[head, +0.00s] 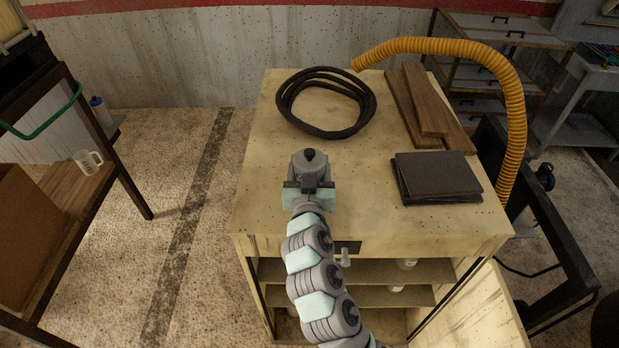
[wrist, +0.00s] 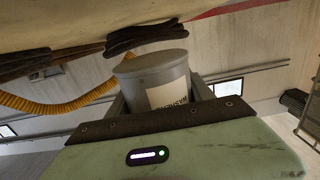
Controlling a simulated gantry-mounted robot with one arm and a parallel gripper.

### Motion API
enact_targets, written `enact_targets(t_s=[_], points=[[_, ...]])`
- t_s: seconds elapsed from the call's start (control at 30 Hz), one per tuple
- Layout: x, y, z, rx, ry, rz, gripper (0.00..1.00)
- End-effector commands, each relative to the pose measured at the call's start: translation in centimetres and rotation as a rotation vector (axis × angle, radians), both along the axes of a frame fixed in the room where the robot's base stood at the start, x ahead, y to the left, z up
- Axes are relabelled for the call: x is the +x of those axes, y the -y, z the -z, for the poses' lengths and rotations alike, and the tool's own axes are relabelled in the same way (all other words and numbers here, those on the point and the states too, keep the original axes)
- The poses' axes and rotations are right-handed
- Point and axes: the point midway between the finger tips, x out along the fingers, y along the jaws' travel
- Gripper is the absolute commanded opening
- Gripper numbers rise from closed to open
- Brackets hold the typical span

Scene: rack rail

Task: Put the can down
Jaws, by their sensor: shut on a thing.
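The can (head: 311,160) is grey, and in the head view it shows at the far end of my arm, over the worktop (head: 262,190) near its left side. It also shows in the wrist view (wrist: 155,75), with a pale label of dark lettering partly hidden by my gripper's edge. My gripper (head: 309,184) is shut on the can, which sits between its fingers. In the wrist view the can's far end is close to the worktop, but I cannot tell whether it touches.
A coiled black hose (head: 325,128) lies behind the can. Brown planks (head: 415,100) and a dark stack of flat pads (head: 437,176) lie to the right. A yellow corrugated hose (head: 450,46) arches over the back right. The worktop around the can looks clear.

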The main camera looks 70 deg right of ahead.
Motion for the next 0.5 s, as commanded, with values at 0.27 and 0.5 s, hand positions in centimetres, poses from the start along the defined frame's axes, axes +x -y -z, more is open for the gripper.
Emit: enact_targets(t_s=[0.27,0.5], points=[[0.0,0.0,2.9,0.001,-0.004,0.0,0.09],[0.0,0.0,5.4,0.0,-0.001,0.0,0.09]])
